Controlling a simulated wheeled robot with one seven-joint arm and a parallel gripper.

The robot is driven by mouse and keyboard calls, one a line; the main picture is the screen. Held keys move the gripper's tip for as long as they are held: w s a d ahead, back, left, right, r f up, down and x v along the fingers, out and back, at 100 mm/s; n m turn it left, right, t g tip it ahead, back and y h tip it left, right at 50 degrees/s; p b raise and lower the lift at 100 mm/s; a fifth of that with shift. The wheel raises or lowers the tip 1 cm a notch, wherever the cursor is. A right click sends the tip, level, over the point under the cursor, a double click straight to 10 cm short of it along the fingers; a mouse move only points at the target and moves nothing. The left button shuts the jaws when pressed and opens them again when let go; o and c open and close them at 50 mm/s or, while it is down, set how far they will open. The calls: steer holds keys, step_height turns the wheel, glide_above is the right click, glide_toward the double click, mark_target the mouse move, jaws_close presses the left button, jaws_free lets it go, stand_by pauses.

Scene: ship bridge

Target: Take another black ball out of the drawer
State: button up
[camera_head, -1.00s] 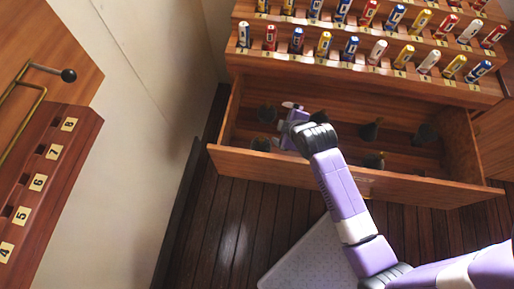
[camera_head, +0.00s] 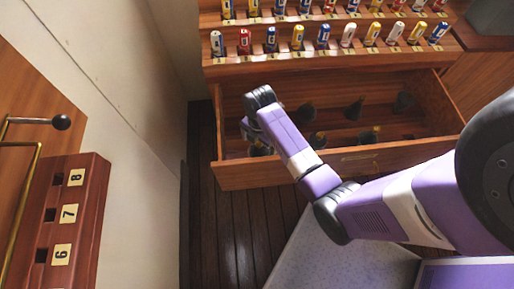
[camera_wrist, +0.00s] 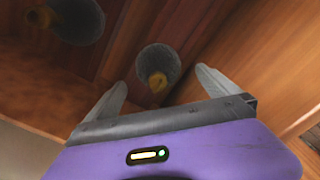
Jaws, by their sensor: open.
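The drawer (camera_head: 330,166) stands pulled out below the racks. Several dark pieces with rounded, cone-like shapes are spread in it, among them one in the back middle (camera_head: 355,108), one at the back right (camera_head: 403,102) and one nearer the front (camera_head: 370,135). My gripper reaches into the drawer's left end, mostly hidden by my arm in the head view. In the wrist view my gripper (camera_wrist: 163,88) is open. A dark grey round piece with a yellow-orange tip (camera_wrist: 158,64) shows between its fingers, apparently untouched. A second such piece (camera_wrist: 78,20) lies to the upper left.
Stepped wooden racks (camera_head: 335,46) with several coloured cylinders rise behind the drawer. A numbered wooden block (camera_head: 85,205) and a lever with a black knob (camera_head: 61,122) are at the left. The drawer's walls stand close around my gripper.

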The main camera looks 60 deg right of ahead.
mark_target(259, 149)
steer(key=f, duration=0.5)
steer(key=shift+d+b, duration=0.25)
steer(key=shift+b, duration=0.05)
steer(key=shift+c, duration=0.2)
steer(key=c, duration=1.5)
steer(key=shift+c, duration=0.2)
steer(key=shift+w+r, duration=0.1)
steer(key=shift+r, duration=0.05)
